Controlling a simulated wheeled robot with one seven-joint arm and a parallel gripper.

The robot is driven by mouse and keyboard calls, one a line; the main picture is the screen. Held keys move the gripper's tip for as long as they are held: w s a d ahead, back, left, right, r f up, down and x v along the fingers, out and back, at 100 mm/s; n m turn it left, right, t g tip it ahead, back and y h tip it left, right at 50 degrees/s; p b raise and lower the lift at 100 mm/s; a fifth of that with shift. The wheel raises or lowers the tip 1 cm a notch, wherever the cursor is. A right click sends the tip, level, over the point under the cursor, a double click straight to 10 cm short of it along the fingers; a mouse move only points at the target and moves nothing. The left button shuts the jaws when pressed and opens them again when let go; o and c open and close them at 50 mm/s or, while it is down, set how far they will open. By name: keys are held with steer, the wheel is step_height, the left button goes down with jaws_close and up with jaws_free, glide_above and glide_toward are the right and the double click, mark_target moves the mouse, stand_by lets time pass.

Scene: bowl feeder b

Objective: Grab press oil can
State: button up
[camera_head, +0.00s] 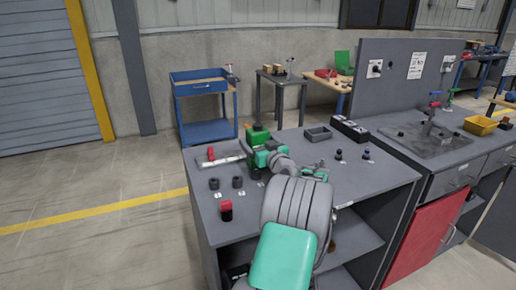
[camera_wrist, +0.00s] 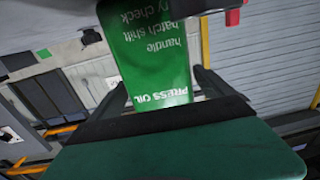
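The press oil can (camera_head: 258,136) is a green container near the back left edge of the grey workbench (camera_head: 335,192). In the wrist view its green face with white, upside-down lettering (camera_wrist: 155,60) fills the upper middle. My gripper (camera_head: 262,154) is at the can, reaching in from the front and hiding its lower part in the head view. In the wrist view the dark fingers of my gripper (camera_wrist: 160,88) lie on either side of the can. I cannot tell whether both fingers press on it.
A red-handled tool (camera_head: 211,154) lies on a plate left of the can. Small black cylinders (camera_head: 238,182) and a red-topped block (camera_head: 226,210) stand on the left front of the bench. A grey tray (camera_head: 318,134) and a black switch box (camera_head: 349,129) sit to the right.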

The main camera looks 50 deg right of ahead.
steer(key=c, duration=1.8)
steer(key=shift+r, duration=0.1)
steer(key=shift+c, duration=0.7)
